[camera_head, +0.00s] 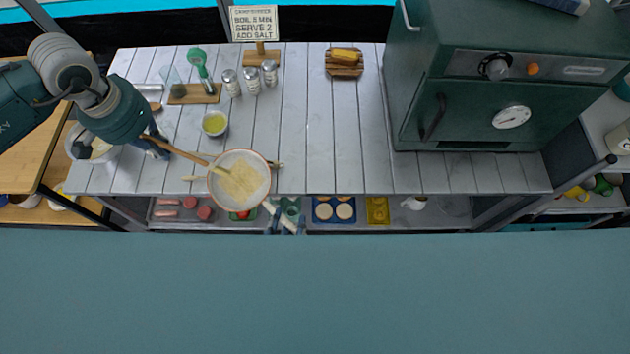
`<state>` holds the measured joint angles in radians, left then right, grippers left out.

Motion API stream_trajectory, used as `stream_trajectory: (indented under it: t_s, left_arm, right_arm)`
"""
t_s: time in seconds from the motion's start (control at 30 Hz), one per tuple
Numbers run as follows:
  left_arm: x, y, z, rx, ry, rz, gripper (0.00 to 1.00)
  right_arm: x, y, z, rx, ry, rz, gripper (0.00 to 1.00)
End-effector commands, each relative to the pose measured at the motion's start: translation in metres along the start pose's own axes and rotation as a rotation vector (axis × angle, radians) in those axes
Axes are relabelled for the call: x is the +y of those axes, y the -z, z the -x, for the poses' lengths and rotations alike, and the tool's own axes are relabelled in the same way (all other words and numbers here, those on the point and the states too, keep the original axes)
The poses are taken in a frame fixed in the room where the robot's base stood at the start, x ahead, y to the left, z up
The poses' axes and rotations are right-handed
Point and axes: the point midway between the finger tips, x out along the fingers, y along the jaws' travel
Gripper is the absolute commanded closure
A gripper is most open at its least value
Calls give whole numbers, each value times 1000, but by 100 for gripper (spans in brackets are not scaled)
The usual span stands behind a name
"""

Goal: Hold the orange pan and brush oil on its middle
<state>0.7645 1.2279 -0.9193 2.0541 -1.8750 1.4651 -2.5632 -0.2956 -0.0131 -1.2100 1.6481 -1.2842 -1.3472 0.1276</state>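The pan (262,164) has a pale inside and an orange-brown rim. My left gripper (153,146) is shut on the wooden handle of the brush (184,154). The brush slants down to the right, its head over the left part of the pan; contact is unclear. A small bowl of yellow oil (214,123) stands behind the pan. Blue fingers of my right gripper (285,217) show below the table edge; their opening is unclear.
Several shakers (251,80), a green-handled tool (199,65) on a board and a sign (255,23) stand behind. Corn (345,55) lies on a board. A green oven (480,95) fills the right. The table's middle (320,130) is clear.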

Motion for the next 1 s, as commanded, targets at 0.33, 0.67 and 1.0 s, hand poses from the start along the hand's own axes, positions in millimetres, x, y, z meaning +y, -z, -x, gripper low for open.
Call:
stream_trajectory:
  t_s: [0.33, 0.67, 1.0]
  left_arm:
    - [0, 0, 0, 0, 0, 0, 100]
    - [0, 0, 0, 0, 0, 0, 100]
    - [0, 0, 0, 0, 0, 0, 100]
  right_arm:
    - [2, 1, 2, 1, -1, -3, 55]
    - [7, 3, 24, 3, -3, -7, 55]
    - [12, 4, 47, 3, -3, -8, 55]
